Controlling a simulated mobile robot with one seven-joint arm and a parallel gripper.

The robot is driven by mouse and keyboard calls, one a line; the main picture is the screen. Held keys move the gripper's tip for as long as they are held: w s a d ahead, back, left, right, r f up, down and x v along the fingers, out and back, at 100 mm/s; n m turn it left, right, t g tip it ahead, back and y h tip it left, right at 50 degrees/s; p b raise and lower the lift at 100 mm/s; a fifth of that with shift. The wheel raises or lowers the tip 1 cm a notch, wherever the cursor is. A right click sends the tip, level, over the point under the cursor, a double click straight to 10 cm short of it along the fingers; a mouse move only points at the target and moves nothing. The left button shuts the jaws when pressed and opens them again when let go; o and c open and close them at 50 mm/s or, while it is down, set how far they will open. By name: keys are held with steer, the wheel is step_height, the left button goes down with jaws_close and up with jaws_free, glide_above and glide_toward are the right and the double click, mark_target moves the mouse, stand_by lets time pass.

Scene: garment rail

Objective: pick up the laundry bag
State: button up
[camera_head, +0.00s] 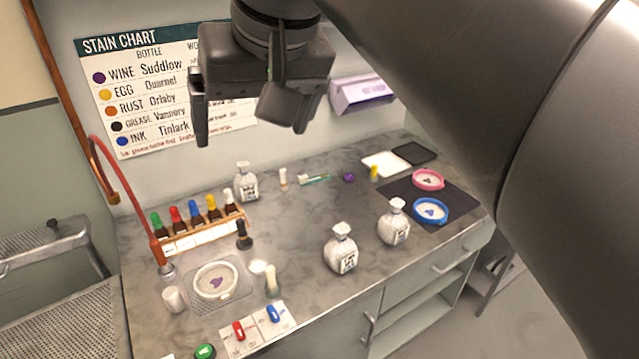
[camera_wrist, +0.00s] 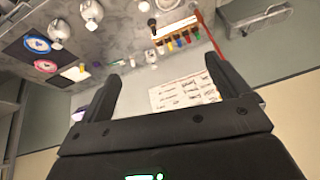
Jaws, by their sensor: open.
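I can make out no laundry bag in either view. My gripper (camera_head: 246,118) is in the upper part of the head view, in front of the wall and above the back of the counter. Its two dark fingers are apart with nothing between them. In the wrist view the fingers of my gripper (camera_wrist: 163,72) are also spread and empty, with the wall chart beyond them.
A grey marbled counter (camera_head: 300,220) carries white jars (camera_head: 341,250), a rack of coloured bottles (camera_head: 205,232), a round hoop (camera_head: 215,281) and pink and blue rings (camera_head: 430,212) on a dark mat. A stain chart (camera_head: 140,100) hangs behind. A perforated metal surface (camera_head: 62,325) is at left.

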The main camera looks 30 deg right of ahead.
steer(key=w+d+f+m+y, duration=0.2)
steer(key=w+d+m, duration=0.1)
steer(key=w+m, duration=0.15)
step_height(320, 180, up, 2)
steer(key=m+t+h, duration=0.1)
steer(key=m+t, duration=1.1)
steer(key=m, duration=1.7)
glide_above(401, 232)
steer(key=s, duration=0.5)
steer(key=shift+m+t+h, duration=0.3)
steer(key=shift+m, duration=0.05)
steer(key=f, duration=4.6)
steer(key=shift+s+d+f, duration=0.1)
steer(key=shift+s, duration=0.25)
steer(key=shift+f, duration=0.3)
steer(key=shift+w+f, duration=0.1)
steer(key=shift+w, duration=0.35)
steer(key=w, duration=0.4)
steer(key=shift+w, duration=0.25)
steer(key=shift+w+r, duration=0.15)
steer(key=shift+w, duration=0.75)
steer(key=shift+w+r, duration=0.2)
steer(key=shift+w, duration=0.75)
steer(key=shift+w+r, duration=0.15)
steer(key=shift+w, duration=0.75)
